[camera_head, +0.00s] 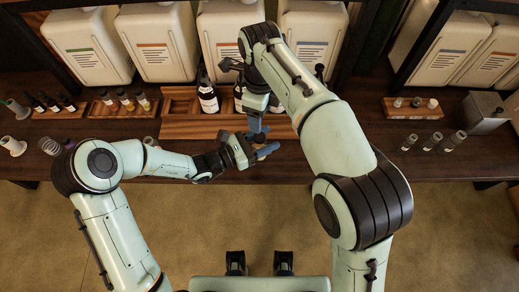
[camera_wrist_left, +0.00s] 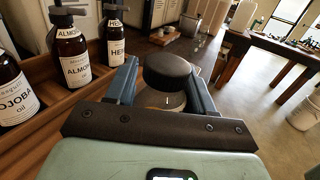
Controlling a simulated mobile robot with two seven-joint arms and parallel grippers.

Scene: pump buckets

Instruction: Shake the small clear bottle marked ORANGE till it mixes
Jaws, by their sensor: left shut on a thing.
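My left gripper (camera_head: 264,143) is at the front edge of the dark bench, in front of the wooden rack. In the left wrist view its two blue fingers are closed around a small clear bottle (camera_wrist_left: 165,100) with a black cap (camera_wrist_left: 167,70). The bottle's body is mostly hidden below the cap, and no ORANGE marking can be read. My right gripper (camera_head: 257,122) points down over the rack, close behind the left one. Its fingers overlap the left gripper in the head view, so its opening and anything between them are hidden.
The wooden rack (camera_head: 190,128) holds brown pump bottles, including one labelled jojoba (camera_wrist_left: 14,95) and one labelled almond (camera_wrist_left: 72,60). Large white containers (camera_head: 155,45) line the back. Small dark bottles (camera_head: 408,142) stand at right. The floor (camera_head: 215,215) in front is clear.

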